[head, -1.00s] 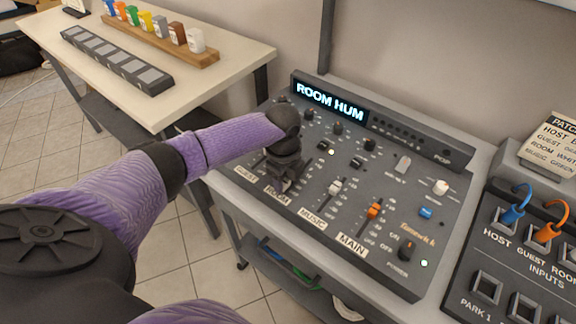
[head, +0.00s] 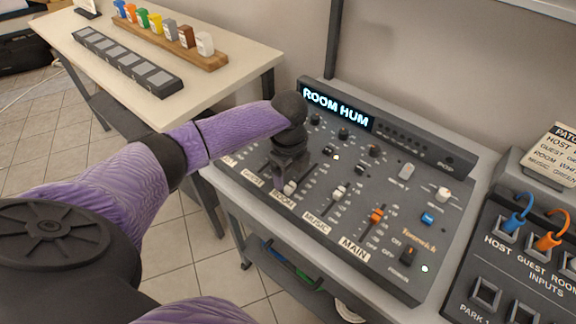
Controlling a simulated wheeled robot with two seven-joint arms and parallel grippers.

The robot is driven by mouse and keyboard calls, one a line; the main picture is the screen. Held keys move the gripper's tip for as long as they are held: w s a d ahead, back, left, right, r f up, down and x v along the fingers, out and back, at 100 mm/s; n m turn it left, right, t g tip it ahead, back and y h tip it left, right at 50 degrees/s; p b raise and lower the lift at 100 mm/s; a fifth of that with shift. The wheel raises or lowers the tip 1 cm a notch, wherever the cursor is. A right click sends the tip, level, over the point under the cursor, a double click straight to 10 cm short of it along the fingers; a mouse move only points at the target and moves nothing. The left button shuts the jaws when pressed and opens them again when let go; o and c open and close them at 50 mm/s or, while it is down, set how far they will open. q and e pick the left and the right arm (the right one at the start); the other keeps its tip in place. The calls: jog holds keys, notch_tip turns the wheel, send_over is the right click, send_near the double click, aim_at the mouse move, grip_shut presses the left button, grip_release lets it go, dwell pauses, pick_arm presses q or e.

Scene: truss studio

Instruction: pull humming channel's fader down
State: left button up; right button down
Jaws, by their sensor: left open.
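The grey mixer (head: 330,235) has a lit display (head: 336,106) that reads ROOM HUM. Its channel labels include GUEST, ROOM (head: 284,201), MUSIC and MAIN. My left gripper (head: 284,186) is open, pointing down at the lower part of the ROOM channel. A pale fader cap (head: 290,187) shows at its fingers, low in the ROOM slot. I cannot tell whether the fingers touch it. The gripper and wrist hide the rest of that slot and much of the GUEST channel. The white MUSIC fader (head: 340,192) and orange MAIN fader (head: 377,215) are clear of the gripper. My right gripper is out of view.
A patch panel (head: 520,255) with blue and orange cables is at the right, with a label card (head: 556,150) behind it. A side table (head: 90,35) at the upper left holds a grey slotted strip (head: 125,62) and a wooden rack (head: 190,52) of coloured pieces.

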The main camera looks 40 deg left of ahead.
aim_at(288, 187)
pick_arm(q)
notch_tip(288, 187, up, 5)
jog(key=shift+r+p, duration=0.2)
jog(key=shift+p, duration=0.35)
